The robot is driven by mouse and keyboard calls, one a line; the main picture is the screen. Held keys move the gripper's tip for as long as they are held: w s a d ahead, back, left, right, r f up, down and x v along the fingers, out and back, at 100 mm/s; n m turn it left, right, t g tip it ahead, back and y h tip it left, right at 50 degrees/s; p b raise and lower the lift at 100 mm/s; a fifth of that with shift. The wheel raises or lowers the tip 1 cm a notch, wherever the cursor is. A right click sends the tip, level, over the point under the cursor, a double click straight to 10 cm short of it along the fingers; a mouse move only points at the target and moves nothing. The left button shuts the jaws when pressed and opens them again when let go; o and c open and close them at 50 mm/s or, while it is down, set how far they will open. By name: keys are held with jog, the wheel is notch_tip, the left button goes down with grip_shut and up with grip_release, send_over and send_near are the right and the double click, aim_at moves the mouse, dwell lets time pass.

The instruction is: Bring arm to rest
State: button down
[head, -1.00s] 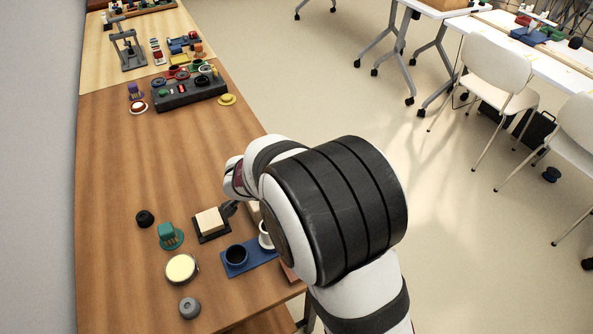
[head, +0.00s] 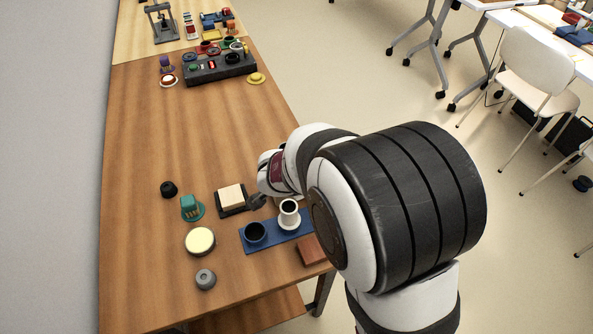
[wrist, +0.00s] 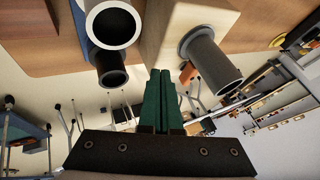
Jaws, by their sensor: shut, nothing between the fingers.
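My arm (head: 395,200) fills the right-centre of the head view, reaching over the front right edge of the wooden table (head: 150,130). Its wrist is bent toward the table. My gripper (wrist: 160,74) shows in the wrist view with its two green fingers together, shut and empty. In the head view the gripper is mostly hidden behind my wrist; a small dark part shows beside the black tray with a cream block (head: 231,197). In the wrist view a white-rimmed cup (wrist: 112,24) is left of the fingers and a grey cylinder (wrist: 211,62) is right.
A blue tray (head: 277,233) holds a white cup (head: 289,214) and a dark cup (head: 255,233). A brown block (head: 312,249) lies by the edge. A round cream-topped tin (head: 200,241) and a teal item (head: 191,207) stand left. The table's middle is clear.

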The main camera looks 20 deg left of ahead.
jog(key=v, duration=0.9)
jog(key=shift+s+a+r, duration=0.1)
jog(key=shift+s+r, duration=0.15)
jog(key=shift+r, duration=0.05)
jog(key=w+d+r+n+y, duration=0.1)
jog(key=d+r+n+y, duration=0.2)
jog(key=r+y, duration=0.55)
jog(key=s+d+f+g+h, duration=0.3)
jog(key=s+d, duration=0.7)
jog(key=s+d+f+g+h, duration=0.3)
jog(key=s+d+g+h, duration=0.1)
jog(key=s+d, duration=0.6)
jog(key=shift+s+f+m, duration=0.2)
jog(key=shift+f+m, duration=0.1)
jog(key=shift+f, duration=0.1)
